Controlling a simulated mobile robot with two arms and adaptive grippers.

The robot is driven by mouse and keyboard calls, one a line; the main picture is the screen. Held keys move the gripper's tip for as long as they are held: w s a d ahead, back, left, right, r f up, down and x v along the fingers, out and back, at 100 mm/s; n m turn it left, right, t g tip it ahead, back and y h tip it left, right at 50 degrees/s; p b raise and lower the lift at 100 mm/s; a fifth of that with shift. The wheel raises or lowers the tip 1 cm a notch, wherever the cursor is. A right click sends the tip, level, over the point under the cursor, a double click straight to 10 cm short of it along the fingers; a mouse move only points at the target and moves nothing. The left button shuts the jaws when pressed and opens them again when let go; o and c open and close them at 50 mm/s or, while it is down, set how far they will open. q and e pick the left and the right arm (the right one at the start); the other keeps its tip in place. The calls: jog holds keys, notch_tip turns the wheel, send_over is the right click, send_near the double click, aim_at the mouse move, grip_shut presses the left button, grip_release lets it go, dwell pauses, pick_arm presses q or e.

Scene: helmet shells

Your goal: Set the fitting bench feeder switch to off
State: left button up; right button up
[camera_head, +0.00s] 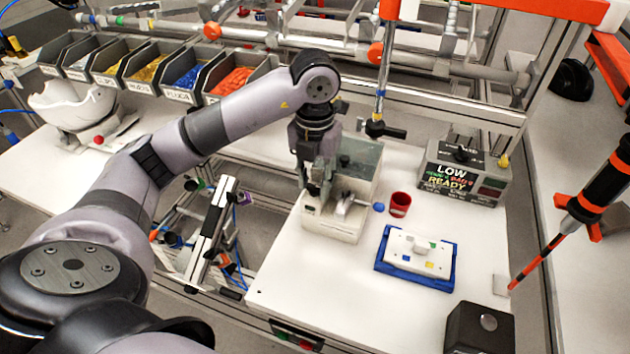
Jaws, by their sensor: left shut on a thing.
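The feeder (330,228) is a pale box with a clear-sided hopper, standing on the left part of the white fitting bench (290,275). A metal lever with a blue ball knob (379,208) sticks out from its front towards the right. My left gripper (318,198) points down at the feeder's upper front, left of that lever. It is shut on a small part there, which looks to be the feeder switch. The fingers hide this part, so I cannot see its position. My right gripper is not in view.
A red cup (400,203) and a blue tray (385,264) with a white plate (418,251) are right of the feeder. A grey box with a display (462,178) stands behind. An orange-black driver (590,195) hangs at the right. Parts bins (190,85) line the back left.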

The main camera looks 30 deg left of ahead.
aim_at(315, 186)
pick_arm(q)
jog(key=o, duration=1.2)
jog(key=shift+c, duration=0.2)
jog(key=shift+r, duration=0.15)
notch_tip(315, 186, up, 12)
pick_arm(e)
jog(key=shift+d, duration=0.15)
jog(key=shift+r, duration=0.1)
